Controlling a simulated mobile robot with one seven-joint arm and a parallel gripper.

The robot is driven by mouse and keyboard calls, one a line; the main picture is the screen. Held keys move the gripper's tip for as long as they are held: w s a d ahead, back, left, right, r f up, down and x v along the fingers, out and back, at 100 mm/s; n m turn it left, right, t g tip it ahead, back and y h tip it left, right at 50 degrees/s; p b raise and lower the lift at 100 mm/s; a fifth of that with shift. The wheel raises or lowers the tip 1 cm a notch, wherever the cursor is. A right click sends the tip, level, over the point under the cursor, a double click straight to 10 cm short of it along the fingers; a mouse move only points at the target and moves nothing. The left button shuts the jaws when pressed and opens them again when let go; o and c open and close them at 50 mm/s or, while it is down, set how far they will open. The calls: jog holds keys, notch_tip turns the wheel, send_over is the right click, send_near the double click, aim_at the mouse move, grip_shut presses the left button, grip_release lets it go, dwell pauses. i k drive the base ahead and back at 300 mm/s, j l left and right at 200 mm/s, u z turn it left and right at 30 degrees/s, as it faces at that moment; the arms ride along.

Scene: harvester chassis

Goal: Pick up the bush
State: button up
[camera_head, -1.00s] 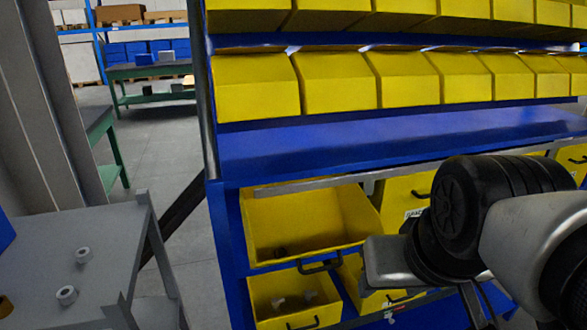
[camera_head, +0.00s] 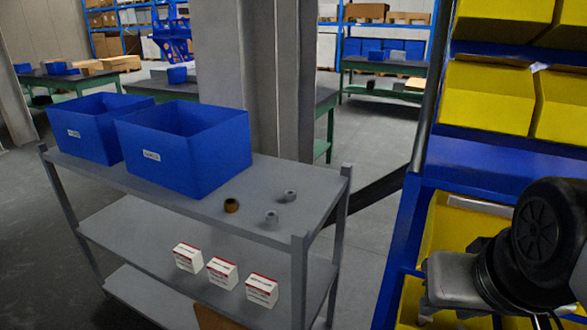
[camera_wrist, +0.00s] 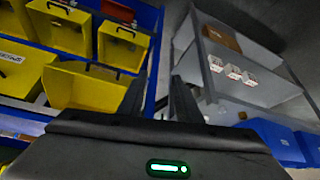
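Small ring-shaped bushes lie on the top shelf of the grey cart (camera_head: 150,178). One is a brass-brown bush (camera_head: 231,205). Two are grey bushes, one nearer (camera_head: 271,217) and one at the right (camera_head: 290,195). In the wrist view my gripper (camera_wrist: 160,85) has its two dark fingers apart, with nothing seen between them. It points toward the gap between the yellow-bin rack and the cart, away from the bushes. I cannot make out the bushes clearly in the wrist view. The fingertips do not show in the head view.
Two blue bins (camera_head: 185,150) stand on the cart's left part. Three white-red boxes (camera_head: 222,272) sit on its middle shelf. The blue rack (camera_head: 480,165) with yellow bins (camera_head: 487,100) stands close at right. A grey pillar (camera_head: 235,60) rises behind the cart. The cart top around the bushes is clear.

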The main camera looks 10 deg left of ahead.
aim_at(230, 204)
jog(key=u, duration=1.2)
jog(key=i+j+z, duration=0.2)
jog(key=z, duration=0.3)
jog(key=i+j+z, duration=0.15)
jog(key=j+z, duration=0.15)
jog(key=z, duration=0.2)
jog(key=i+j+z, duration=0.1)
jog(key=j, duration=0.25)
jog(key=i+j+z, duration=0.1)
jog(key=j, duration=0.25)
jog(key=i+j+z, duration=0.1)
jog(key=j, duration=0.25)
jog(key=i+j, duration=0.1)
jog(key=j, duration=0.3)
jog(key=i+j, duration=0.1)
jog(key=j, duration=0.35)
